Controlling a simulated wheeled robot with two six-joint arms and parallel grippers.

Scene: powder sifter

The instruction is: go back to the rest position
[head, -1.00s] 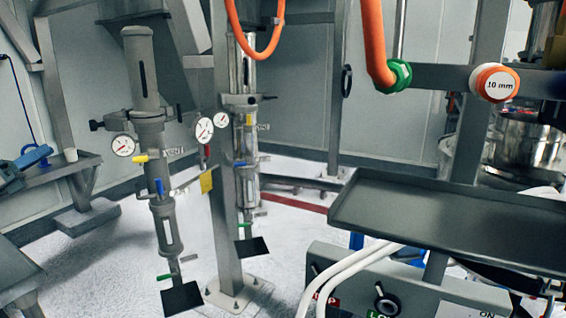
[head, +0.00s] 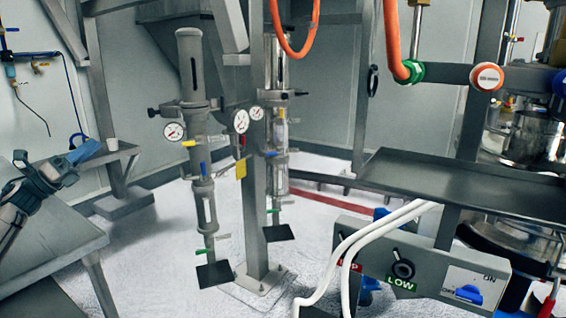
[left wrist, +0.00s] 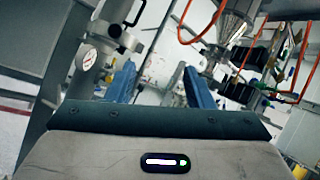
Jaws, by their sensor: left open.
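My left gripper (head: 80,152) is at the left of the head view, above the grey bench, with my forearm coming in from the left edge. Its blue fingers show in the left wrist view (left wrist: 160,88), apart with nothing between them. In the head view the two fingers are hard to tell apart. My right gripper is in neither view.
Gauged columns (head: 193,140) stand mid-view. A dark tray (head: 440,184) and control box (head: 425,270) are at the right. White floor lies between.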

